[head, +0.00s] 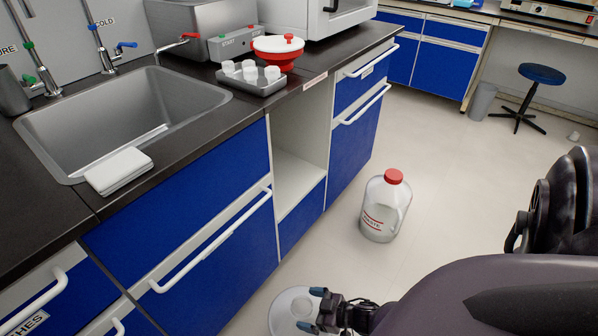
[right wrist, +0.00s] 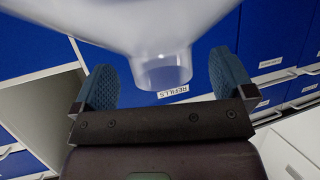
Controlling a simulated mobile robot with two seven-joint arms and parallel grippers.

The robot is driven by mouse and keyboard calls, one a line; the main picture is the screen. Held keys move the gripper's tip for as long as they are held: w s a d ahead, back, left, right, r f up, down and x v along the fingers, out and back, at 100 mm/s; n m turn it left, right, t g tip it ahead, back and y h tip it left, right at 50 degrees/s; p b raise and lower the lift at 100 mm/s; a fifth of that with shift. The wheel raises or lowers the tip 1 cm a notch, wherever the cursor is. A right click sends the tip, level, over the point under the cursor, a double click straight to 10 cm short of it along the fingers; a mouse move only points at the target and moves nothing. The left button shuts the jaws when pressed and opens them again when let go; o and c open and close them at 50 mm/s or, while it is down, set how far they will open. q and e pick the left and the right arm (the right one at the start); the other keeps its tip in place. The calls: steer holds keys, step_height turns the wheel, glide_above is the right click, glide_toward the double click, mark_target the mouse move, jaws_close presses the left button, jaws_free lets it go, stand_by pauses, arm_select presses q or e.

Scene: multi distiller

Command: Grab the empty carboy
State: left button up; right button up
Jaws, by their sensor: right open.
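A clear carboy (head: 283,304) without a cap is at the bottom of the head view, partly cut off by the frame edge. My right gripper (head: 313,309) is at its top, with the fingers apart. In the right wrist view the carboy's bare neck (right wrist: 163,68) lies between the two blue finger pads of the open gripper (right wrist: 166,82), with a gap on each side. A second carboy (head: 379,212), with a red cap and a red WASTE label, stands upright on the floor. My left gripper is not in view.
Blue cabinets (head: 218,203) carry the dark counter with a sink (head: 130,105). An open bay (head: 296,150) is in the cabinets.

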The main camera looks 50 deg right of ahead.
steer(key=shift+w+a+f, duration=0.25)
steer(key=shift+w+f, duration=0.25)
steer(key=shift+w, duration=0.1)
steer(key=shift+w+r, duration=0.1)
steer(key=shift+w, duration=0.1)
